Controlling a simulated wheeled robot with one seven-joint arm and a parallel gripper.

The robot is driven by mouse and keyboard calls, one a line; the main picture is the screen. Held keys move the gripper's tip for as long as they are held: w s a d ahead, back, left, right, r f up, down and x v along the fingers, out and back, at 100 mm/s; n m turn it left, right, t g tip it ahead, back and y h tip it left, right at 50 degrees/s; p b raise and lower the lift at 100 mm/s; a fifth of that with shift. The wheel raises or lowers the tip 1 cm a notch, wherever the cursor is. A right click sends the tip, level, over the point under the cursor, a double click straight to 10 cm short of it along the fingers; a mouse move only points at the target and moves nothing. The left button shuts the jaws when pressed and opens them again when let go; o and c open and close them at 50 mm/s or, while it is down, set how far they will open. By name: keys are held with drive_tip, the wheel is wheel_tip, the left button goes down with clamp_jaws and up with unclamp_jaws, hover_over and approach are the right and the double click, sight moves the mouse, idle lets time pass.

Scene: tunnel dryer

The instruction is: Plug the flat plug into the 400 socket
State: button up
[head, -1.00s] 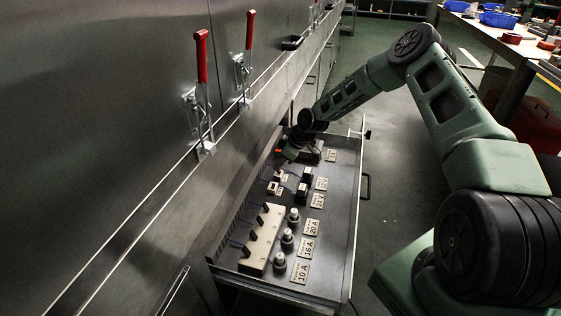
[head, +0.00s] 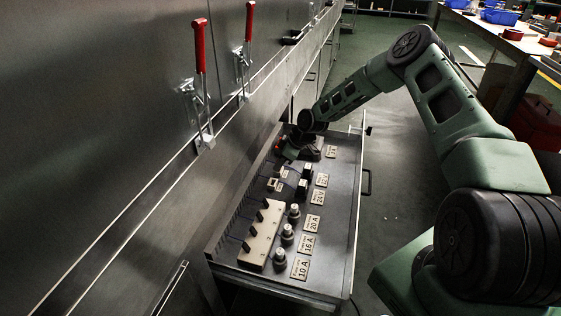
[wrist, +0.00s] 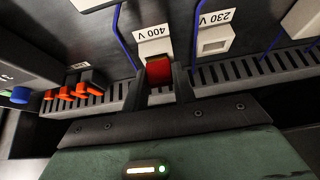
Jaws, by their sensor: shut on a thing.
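In the wrist view, my gripper (wrist: 162,74) is shut on a red block-shaped plug (wrist: 160,70), held between its two dark fingers. The plug is right at a pale socket plate (wrist: 152,48) with an upside-down 400 V label (wrist: 156,32). It covers the lower part of that plate, so I cannot tell whether it touches or enters the socket. A pale socket marked 230 V (wrist: 214,41) is just to the right, clear of the gripper. In the head view, my gripper (head: 290,149) is low over the far end of the drawer; its fingers are hard to make out.
Blue cables (wrist: 124,40) run close beside the sockets. A slotted duct (wrist: 220,76) lies under the gripper, with orange parts (wrist: 82,88) at left. The metal drawer (head: 340,210) also holds switches, round fuses (head: 287,232) and labels. Red-handled levers (head: 199,47) stand on the cabinet.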

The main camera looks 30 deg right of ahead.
drive_tip(key=shift+f, duration=0.2)
drive_tip(key=o, duration=1.1)
drive_tip(key=p+v, duration=0.4)
drive_tip(key=v, duration=1.3)
drive_tip(key=shift+s+r, duration=0.1)
drive_tip(key=shift+r, duration=0.05)
drive_tip(key=shift+d, duration=0.1)
